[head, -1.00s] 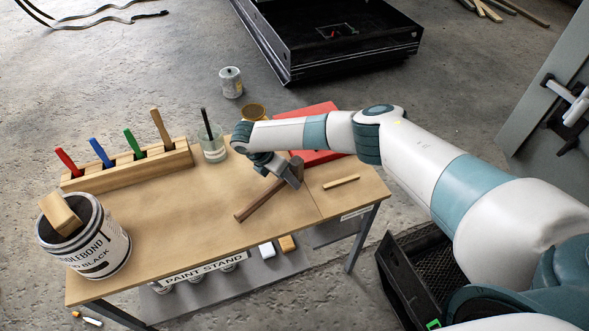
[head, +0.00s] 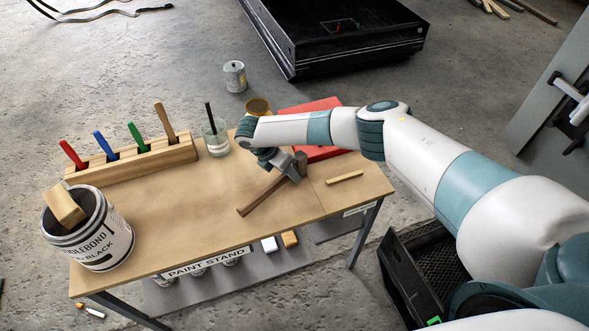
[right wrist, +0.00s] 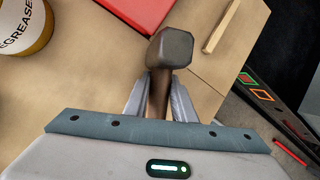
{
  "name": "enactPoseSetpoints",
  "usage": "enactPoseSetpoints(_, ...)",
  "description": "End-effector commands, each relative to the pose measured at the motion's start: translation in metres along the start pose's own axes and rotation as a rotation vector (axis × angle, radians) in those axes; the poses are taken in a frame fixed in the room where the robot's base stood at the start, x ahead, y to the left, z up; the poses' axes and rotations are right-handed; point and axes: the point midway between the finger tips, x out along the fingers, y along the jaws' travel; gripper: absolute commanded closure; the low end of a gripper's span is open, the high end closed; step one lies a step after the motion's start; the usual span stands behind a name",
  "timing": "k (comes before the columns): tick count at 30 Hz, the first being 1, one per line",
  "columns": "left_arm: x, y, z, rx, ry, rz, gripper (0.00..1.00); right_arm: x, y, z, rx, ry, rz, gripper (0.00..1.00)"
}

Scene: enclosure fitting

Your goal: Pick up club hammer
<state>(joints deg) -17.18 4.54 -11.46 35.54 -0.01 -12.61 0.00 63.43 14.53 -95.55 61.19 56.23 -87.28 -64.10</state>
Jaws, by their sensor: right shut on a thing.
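The club hammer (head: 262,194) has a brown wooden handle and a dark metal head. It is at the right part of the wooden table (head: 200,222), its handle end pointing to the lower left in the head view. My right gripper (head: 286,170) is at the hammer, near its head. In the right wrist view the hammer's head (right wrist: 171,47) is just beyond the fingertips, and my right gripper (right wrist: 160,88) is shut on the handle just below the head. Whether the hammer touches the tabletop is hard to tell. My left gripper is not in view.
A paint bucket (head: 108,240) with a wooden block stands at the table's left. A wooden rack (head: 135,162) holds several coloured-handled tools. A glass jar (head: 216,142), a red case (head: 318,108) and a short wooden stick (head: 345,177) are near the arm. The table's middle is clear.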

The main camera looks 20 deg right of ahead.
Motion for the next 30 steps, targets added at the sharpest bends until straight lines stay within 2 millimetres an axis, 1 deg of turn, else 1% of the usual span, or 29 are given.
enactPoseSetpoints(5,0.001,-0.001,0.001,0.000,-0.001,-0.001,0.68,-0.003,0.000,0.002,0.001,-0.001,0.002,1.00)
enactPoseSetpoints(10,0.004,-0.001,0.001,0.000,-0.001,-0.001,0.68,-0.011,-0.001,0.005,0.000,-0.001,0.002,1.00)
enactPoseSetpoints(14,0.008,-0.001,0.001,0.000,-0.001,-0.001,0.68,-0.022,-0.003,0.010,0.001,-0.002,0.004,1.00)
enactPoseSetpoints(17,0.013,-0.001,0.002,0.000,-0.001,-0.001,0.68,-0.035,-0.005,0.015,0.001,-0.001,0.006,1.00)
enactPoseSetpoints(26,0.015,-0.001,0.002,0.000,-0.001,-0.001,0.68,-0.052,-0.039,0.012,-0.001,0.000,0.004,1.00)
enactPoseSetpoints(30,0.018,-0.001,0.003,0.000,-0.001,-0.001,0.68,-0.060,-0.058,0.010,-0.002,-0.001,0.004,1.00)
